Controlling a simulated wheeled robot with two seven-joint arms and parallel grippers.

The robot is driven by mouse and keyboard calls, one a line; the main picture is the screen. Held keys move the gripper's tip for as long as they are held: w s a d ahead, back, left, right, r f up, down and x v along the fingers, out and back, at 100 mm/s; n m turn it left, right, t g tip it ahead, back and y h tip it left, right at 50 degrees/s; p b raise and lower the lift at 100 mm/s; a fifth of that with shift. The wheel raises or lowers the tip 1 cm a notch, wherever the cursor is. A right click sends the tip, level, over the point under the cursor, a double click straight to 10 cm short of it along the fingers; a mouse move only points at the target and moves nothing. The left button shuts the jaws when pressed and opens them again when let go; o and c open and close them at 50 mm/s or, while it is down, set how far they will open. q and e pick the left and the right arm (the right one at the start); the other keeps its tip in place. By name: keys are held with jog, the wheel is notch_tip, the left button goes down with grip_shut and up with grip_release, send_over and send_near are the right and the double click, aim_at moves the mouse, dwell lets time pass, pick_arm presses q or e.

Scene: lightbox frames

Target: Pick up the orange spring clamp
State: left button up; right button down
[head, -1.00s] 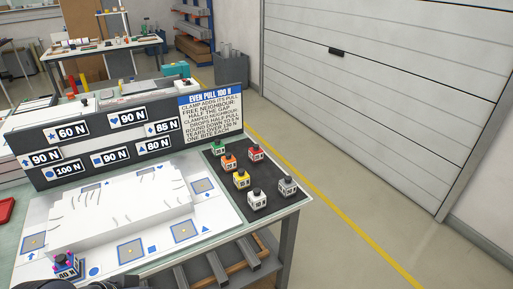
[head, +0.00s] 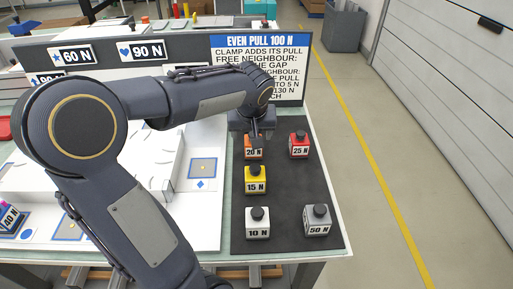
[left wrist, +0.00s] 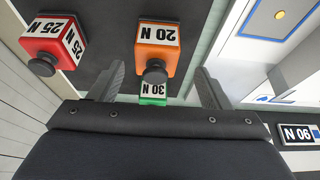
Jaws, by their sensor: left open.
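The orange spring clamp (head: 253,154) is a small block labelled 20 N with a dark knob on top. It stands on the black mat (head: 287,186), partly hidden by my left gripper (head: 256,138) above it in the head view. In the left wrist view the orange clamp (left wrist: 158,48) lies ahead, between the lines of the two fingers. My left gripper (left wrist: 161,72) is open and empty there, with a finger on each side of the dark knob. I cannot tell whether a finger touches it. My right gripper is not in view.
Red 25 N (head: 299,145), yellow 15 N (head: 255,180), white 10 N (head: 258,224) and grey 50 N (head: 317,220) clamps share the mat. A green 30 N clamp (left wrist: 153,91) is close beyond the orange one. The sign board (head: 265,52) stands behind.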

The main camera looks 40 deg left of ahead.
aim_at(250, 154)
pick_arm(q)
jog(key=x, duration=0.5)
jog(key=shift+d+f, duration=0.35)
jog(key=c, duration=1.2)
